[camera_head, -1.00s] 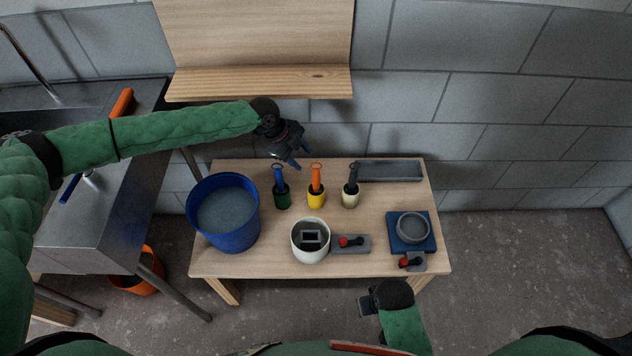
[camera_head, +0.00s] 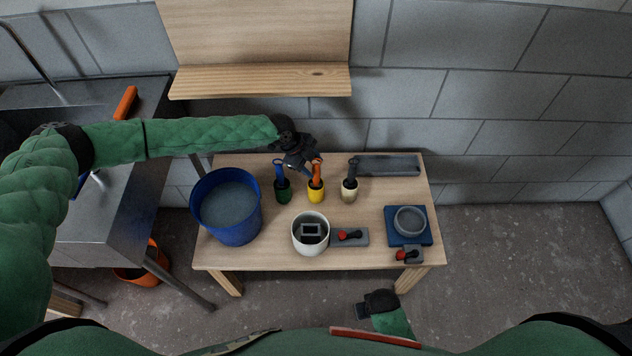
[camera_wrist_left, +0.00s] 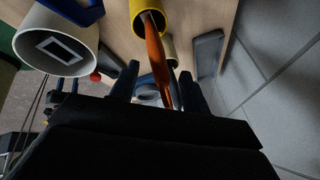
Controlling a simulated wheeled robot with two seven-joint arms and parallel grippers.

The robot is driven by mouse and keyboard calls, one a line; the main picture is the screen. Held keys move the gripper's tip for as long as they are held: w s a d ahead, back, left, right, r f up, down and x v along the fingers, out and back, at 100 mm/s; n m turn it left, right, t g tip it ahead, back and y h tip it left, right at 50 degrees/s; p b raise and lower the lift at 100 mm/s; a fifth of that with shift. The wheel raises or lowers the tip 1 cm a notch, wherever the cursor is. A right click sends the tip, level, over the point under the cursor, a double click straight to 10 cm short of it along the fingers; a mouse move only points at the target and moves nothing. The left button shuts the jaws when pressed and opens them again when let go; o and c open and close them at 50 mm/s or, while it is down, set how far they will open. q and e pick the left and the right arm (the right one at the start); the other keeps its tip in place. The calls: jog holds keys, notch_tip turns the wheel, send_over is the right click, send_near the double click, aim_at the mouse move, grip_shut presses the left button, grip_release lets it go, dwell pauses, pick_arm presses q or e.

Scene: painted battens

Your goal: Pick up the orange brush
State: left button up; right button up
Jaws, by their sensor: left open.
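The orange brush (camera_head: 317,173) stands upright in a yellow cup (camera_head: 316,195) on the wooden table. In the left wrist view its orange handle (camera_wrist_left: 158,62) points up between the two fingers of my left gripper (camera_wrist_left: 158,86). My left gripper (camera_head: 304,171) is open, and its fingers lie to either side of the handle without visibly closing on it. In the head view the gripper covers part of the handle's top. My right gripper (camera_head: 364,311) is low in the head view, in front of the table; its fingers are too unclear to judge.
A blue-handled brush (camera_head: 279,169) in a green cup and a grey-handled brush (camera_head: 352,168) in a cream cup stand close on either side. A blue bucket (camera_head: 228,237), a white pot (camera_head: 310,246) and a blue square base (camera_head: 423,238) share the table. A wooden shelf (camera_head: 262,83) hangs above.

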jog(key=shift+f, duration=0.1)
pick_arm(q)
grip_shut()
jog(key=shift+r, duration=0.1)
dwell(0.3)
